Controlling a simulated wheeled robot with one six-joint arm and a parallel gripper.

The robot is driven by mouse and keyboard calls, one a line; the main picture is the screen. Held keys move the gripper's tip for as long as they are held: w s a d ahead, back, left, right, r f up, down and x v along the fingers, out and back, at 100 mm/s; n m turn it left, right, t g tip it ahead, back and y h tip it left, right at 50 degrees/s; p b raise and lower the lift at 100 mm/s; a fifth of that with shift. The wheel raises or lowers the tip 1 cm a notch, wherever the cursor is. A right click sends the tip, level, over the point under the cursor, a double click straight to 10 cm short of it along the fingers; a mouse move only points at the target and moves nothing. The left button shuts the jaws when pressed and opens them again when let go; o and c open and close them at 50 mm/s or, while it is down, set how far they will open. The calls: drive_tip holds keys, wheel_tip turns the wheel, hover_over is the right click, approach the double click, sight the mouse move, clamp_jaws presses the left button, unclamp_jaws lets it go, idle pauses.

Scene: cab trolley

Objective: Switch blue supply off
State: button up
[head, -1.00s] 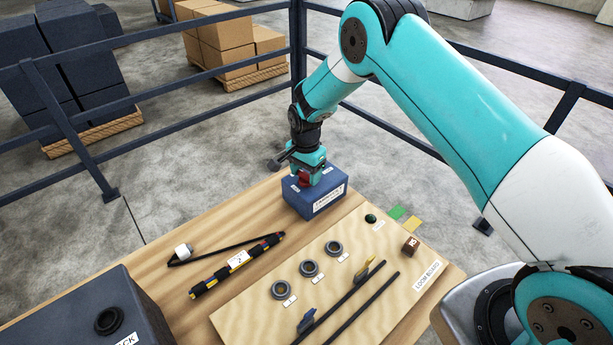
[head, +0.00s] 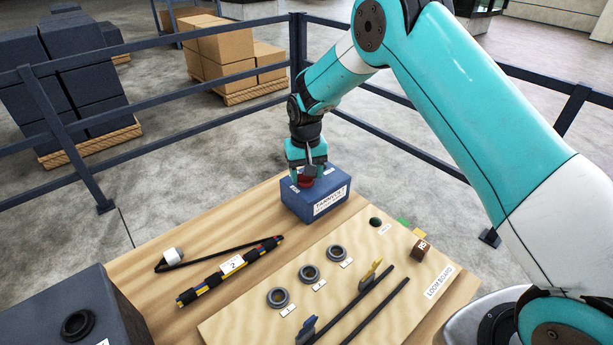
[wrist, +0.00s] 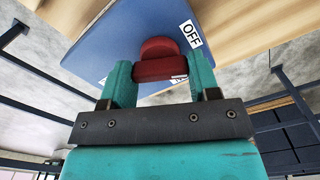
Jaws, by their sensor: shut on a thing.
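The blue supply box (head: 303,207) stands at the far corner of the wooden table, with a white label on its front. A red knob (head: 305,182) sits on its top, partly hidden by my gripper (head: 306,178). In the wrist view, the knob (wrist: 157,48) is between the two teal fingers of my gripper (wrist: 155,68), which is shut on it. An OFF label (wrist: 190,33) lies on the blue top, right of the knob. I cannot tell which label the knob points to.
A loom board (head: 225,327) with several grey rings, clips and black rods lies in front of the box. A taped cable bundle (head: 228,270) and a dark box (head: 60,315) are at left. A dark railing (head: 190,150) runs behind the table.

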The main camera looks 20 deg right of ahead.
drive_tip(key=n+b, duration=0.1)
drive_tip(key=n, duration=0.3)
drive_tip(key=shift+w+r+n, duration=0.1)
drive_tip(key=shift+w+n, duration=0.05)
drive_tip(key=shift+n, duration=0.25)
idle(0.4)
drive_tip(key=o, duration=0.9)
drive_tip(key=shift+b, duration=0.3)
wheel_tip(320, 180, up, 17)
drive_tip(key=b, duration=0.3)
drive_tip(key=shift+r, duration=0.2)
